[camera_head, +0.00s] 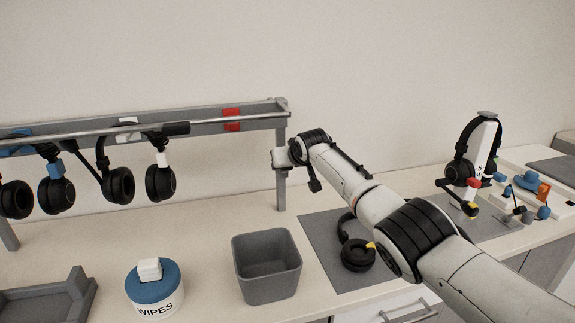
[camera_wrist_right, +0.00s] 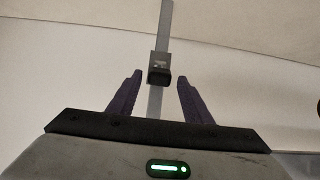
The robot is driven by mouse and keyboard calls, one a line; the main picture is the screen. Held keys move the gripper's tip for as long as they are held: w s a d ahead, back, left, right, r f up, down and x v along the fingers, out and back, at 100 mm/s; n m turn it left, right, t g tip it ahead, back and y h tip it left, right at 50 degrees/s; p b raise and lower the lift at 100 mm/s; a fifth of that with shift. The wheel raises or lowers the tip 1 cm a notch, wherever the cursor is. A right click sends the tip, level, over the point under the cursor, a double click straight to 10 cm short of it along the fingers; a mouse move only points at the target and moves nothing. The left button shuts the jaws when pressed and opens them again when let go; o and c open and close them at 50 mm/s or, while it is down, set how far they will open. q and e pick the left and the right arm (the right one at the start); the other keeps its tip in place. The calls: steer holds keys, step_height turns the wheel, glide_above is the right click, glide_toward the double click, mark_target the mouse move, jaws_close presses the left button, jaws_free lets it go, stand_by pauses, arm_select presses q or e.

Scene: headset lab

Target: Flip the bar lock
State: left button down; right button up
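A grey post carries a small dark block (camera_wrist_right: 159,70), which looks like the bar lock, though I cannot be sure. In the right wrist view the post (camera_wrist_right: 166,25) runs upward behind and past the block. My right gripper (camera_wrist_right: 160,76) is open, its two purple fingers apart on either side of the block's line, with no visible contact. In the head view my right arm reaches to the rack's right post (camera_head: 281,190), just below the rail end; its fingers cannot be made out there. My left gripper is not in view.
A metal bar (camera_head: 95,132) holds several hanging headsets at left. Below stand a grey bin (camera_head: 267,268), a wipes tub (camera_head: 155,290) and a grey tray (camera_head: 45,302). A headset (camera_head: 357,255) lies on a grey mat (camera_head: 318,240) under my arm. A headset stand (camera_head: 486,145) is at right.

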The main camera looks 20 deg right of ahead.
steer(key=shift+s+r, duration=0.1)
steer(key=shift+s+r+p, duration=0.1)
steer(key=shift+s+p, duration=0.05)
steer(key=shift+p, duration=0.15)
steer(key=v, duration=0.9)
steer(key=shift+s+r+p, duration=0.15)
steer(key=shift+s+p, duration=0.15)
steer(key=shift+p, duration=0.05)
stand_by(0.4)
